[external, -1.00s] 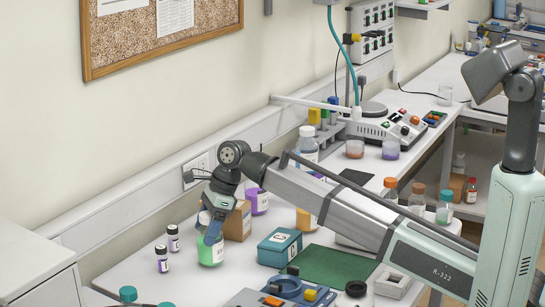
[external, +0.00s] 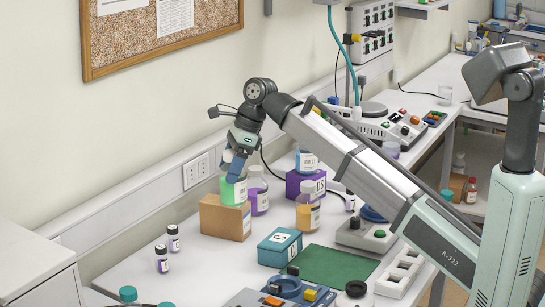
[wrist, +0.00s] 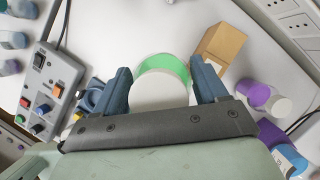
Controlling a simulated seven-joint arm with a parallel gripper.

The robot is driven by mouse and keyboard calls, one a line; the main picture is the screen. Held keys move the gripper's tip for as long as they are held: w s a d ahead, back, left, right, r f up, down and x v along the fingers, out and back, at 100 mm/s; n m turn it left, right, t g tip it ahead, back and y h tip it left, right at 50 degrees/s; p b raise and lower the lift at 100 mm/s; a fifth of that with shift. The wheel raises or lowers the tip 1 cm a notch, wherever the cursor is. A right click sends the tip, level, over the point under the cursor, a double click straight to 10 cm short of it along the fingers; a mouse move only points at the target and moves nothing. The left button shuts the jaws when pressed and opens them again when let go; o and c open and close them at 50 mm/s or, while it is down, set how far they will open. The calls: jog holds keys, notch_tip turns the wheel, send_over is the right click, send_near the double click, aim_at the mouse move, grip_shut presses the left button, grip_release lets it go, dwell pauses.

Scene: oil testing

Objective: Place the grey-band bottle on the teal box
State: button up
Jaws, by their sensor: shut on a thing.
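My gripper (external: 236,166) is shut on a bottle with green liquid (external: 233,191), held upright above the table. I cannot make out a grey band on it. In the wrist view my gripper (wrist: 162,92) has one finger on each side of the same bottle, whose pale top and green liquid (wrist: 172,66) show. The teal box (external: 279,247) with a white label stands on the table, to the right of and nearer the camera than the held bottle. Its top is bare. I cannot make it out in the wrist view.
A cardboard box (external: 225,218) stands close below the held bottle. A purple bottle (external: 258,192), an orange-yellow bottle (external: 308,214) and a purple box (external: 304,184) stand to the right. A green mat (external: 322,264) lies beside the teal box. Two small vials (external: 162,259) stand at left.

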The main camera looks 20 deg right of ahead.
jog(key=s+d+r, duration=0.2)
jog(key=s+d, duration=0.4)
jog(key=d, duration=0.5)
notch_tip(320, 180, down, 9)
jog(key=shift+w, duration=0.15)
jog(key=shift+a+f, duration=0.1)
jog(key=shift+f, duration=0.4)
jog(key=o, duration=1.4)
jog(key=shift+f, duration=0.1)
jog(key=v, duration=1.3)
jog(key=shift+a, duration=0.25)
